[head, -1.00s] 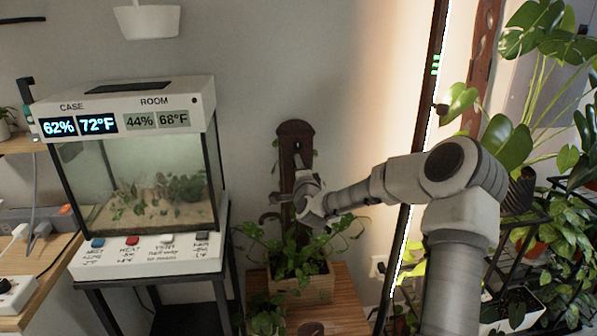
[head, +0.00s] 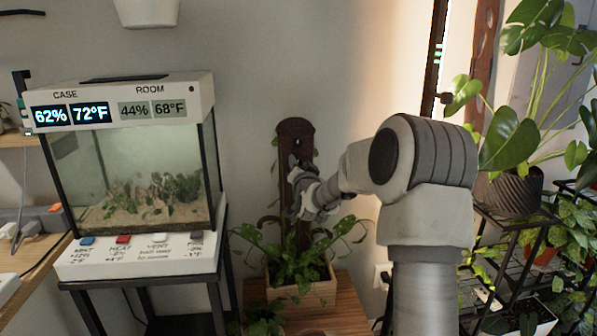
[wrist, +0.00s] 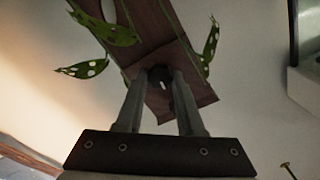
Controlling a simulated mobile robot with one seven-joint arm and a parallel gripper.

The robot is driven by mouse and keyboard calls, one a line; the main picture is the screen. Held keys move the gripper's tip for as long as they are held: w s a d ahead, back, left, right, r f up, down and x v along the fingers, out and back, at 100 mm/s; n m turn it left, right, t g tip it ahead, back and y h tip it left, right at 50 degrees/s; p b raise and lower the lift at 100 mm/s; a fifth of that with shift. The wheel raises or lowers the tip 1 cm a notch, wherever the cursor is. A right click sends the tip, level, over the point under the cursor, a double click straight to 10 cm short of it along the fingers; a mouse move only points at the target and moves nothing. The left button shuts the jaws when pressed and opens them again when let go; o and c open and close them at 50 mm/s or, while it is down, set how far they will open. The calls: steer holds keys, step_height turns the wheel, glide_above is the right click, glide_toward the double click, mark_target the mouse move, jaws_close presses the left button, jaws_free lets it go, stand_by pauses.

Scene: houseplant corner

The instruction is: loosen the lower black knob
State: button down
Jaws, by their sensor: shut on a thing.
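A tall dark wooden plank (head: 296,133) stands upright in a wooden planter box (head: 300,293), with a dark round spot near its top. My gripper (head: 297,178) is at the plank below that spot, and the knob there is hidden behind it in the head view. In the wrist view, the two fingers of my gripper (wrist: 158,78) reach the plank (wrist: 150,30) and are closed on a black knob (wrist: 160,74) with a small pale mark. Spotted leaves (wrist: 105,35) hang beside the plank near the fingers.
A terrarium (head: 140,175) with a lit display stands left on a black stand. Leafy stems (head: 262,240) spread around the planter. Bare wall lies above the plank.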

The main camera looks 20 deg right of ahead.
steer(key=shift+n+b, duration=0.3)
steer(key=shift+n, duration=0.2)
steer(key=c, duration=0.5)
jaws_free()
steer(key=shift+c, duration=0.2)
steer(key=shift+s, duration=0.1)
steer(key=s+a+p, duration=0.1)
steer(key=s, duration=0.7)
steer(key=s+a+p, duration=0.1)
steer(key=s+a, duration=0.1)
steer(key=s, duration=0.7)
steer(key=shift+a, duration=0.25)
steer(key=shift+w, duration=0.1)
